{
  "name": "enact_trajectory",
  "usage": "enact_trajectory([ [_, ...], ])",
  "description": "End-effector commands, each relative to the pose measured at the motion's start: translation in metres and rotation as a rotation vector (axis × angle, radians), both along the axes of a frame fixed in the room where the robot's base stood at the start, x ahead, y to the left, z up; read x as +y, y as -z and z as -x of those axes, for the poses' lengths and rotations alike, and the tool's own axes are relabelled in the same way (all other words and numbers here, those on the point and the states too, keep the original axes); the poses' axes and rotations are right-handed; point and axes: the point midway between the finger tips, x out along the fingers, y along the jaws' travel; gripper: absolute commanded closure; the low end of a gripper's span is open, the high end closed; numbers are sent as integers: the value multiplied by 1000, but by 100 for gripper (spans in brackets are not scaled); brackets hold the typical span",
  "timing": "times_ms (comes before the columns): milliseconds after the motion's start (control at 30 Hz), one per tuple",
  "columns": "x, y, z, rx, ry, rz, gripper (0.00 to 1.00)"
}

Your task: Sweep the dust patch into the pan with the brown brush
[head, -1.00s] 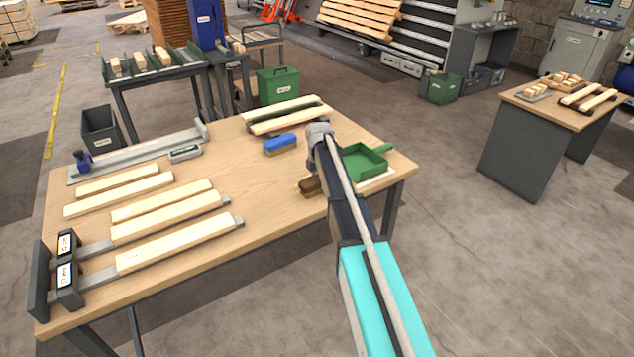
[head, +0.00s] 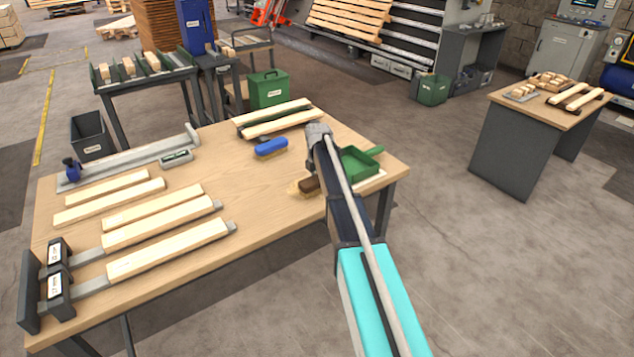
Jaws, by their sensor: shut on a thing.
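The brown brush (head: 309,185) is low at the table top near the front right edge. My gripper (head: 318,174) is shut on it from above; its fingers are mostly hidden behind my arm. The dust patch (head: 294,190) is a pale tan smear on the wood, showing at the left of the brush; the rest of it is hidden by the brush and arm. The green pan (head: 362,170) lies to the right of the brush, beyond my arm, with its handle pointing right. My arm covers the pan's left side and the gap between brush and pan.
A blue brush (head: 271,148) lies behind and left of the brown one. Two pale boards (head: 280,122) lie at the back, and several more boards (head: 160,235) fill the left half of the table (head: 245,195). The table's middle is bare.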

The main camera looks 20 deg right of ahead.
Motion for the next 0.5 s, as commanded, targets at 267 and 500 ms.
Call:
enact_trajectory([
  [267, -16, 2, -6, 0, 0, 0, 68],
  [500, -28, 3, -10, 0, 1, 0, 68],
])
